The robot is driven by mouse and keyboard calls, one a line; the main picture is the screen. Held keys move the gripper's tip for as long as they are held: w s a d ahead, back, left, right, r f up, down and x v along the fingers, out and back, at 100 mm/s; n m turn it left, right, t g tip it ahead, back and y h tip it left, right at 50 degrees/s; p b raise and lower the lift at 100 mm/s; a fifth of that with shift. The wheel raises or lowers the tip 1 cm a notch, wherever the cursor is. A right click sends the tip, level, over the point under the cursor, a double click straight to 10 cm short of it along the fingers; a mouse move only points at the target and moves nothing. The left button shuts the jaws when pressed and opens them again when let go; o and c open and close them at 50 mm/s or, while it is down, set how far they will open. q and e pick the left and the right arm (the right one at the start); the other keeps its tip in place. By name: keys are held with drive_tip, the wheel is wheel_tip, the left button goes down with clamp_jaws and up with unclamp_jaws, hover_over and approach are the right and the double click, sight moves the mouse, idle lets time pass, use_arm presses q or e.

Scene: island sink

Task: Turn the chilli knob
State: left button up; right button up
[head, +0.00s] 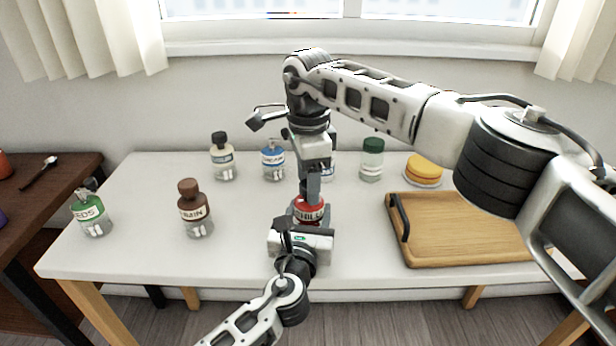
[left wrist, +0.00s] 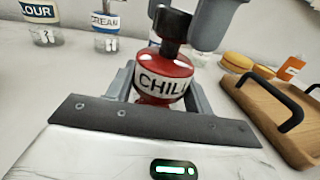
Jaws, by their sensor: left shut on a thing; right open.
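The red chilli jar (head: 309,211) stands on the white table near its front. In the left wrist view, the jar (left wrist: 163,82) shows its white label and a dark knob (left wrist: 171,24) on top. My left gripper (left wrist: 158,92) is shut on the jar's body, with a finger on each side. In the head view, my left gripper (head: 303,236) reaches in from the front. My right gripper (head: 311,188) points down from above, open, with its fingers around or close beside the knob. The knob is hidden in the head view, so contact cannot be told.
A brown-capped jar (head: 194,210) and a green seeds jar (head: 92,216) stand at left. Several other jars, including a blue one (head: 273,160), stand behind. A wooden board (head: 460,232) with a black handle and a yellow round item (head: 424,168) are at right.

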drive_tip(key=c, duration=1)
drive_tip(key=m, duration=0.5)
drive_tip(key=shift+w+m, duration=0.1)
drive_tip(key=shift+m, duration=0.2)
drive_tip(key=o, duration=1)
drive_tip(key=shift+r, duration=0.1)
wheel_tip(320, 180, up, 12)
